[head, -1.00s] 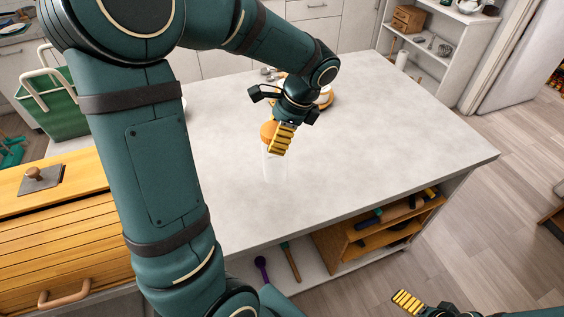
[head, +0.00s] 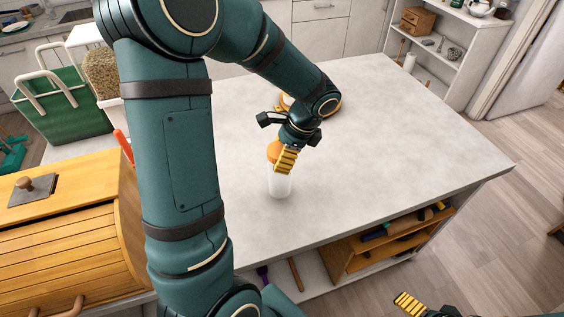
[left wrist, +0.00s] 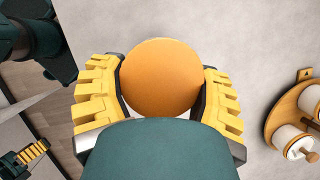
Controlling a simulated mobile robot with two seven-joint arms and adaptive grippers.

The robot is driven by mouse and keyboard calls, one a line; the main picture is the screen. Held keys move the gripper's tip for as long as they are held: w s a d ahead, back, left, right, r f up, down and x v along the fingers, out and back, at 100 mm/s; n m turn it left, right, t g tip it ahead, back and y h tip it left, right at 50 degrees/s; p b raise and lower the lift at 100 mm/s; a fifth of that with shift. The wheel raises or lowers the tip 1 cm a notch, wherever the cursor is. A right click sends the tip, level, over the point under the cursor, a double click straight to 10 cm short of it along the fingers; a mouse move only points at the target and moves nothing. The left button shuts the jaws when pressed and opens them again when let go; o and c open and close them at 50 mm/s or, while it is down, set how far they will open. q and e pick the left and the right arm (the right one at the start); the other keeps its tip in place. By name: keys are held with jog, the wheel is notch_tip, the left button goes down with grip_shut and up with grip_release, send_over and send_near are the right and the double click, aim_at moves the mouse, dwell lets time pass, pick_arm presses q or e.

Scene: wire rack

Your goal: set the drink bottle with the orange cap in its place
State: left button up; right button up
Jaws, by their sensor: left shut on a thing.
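The drink bottle (head: 280,187) has a pale, see-through body and a round orange cap (left wrist: 160,78). My left gripper (head: 283,157) is shut on it at the cap, with its yellow ridged fingers on both sides of the cap in the left wrist view. The bottle is upright over the pale worktop; I cannot tell whether its base touches. My right gripper (head: 410,303) shows only in part at the bottom right of the head view, away from the bottle, and its opening cannot be judged. No wire rack is visible.
A round wooden stand (left wrist: 284,130) with white jars is on the worktop beyond my gripper. A wooden roll-top box (head: 60,245), green basket (head: 65,110) and grain-filled container (head: 103,78) are at left. The worktop's right side (head: 420,150) is clear. Shelves below hold tools.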

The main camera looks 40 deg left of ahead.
pick_arm(q)
jog(key=shift+f, duration=1.45)
jog(key=o, duration=1.3)
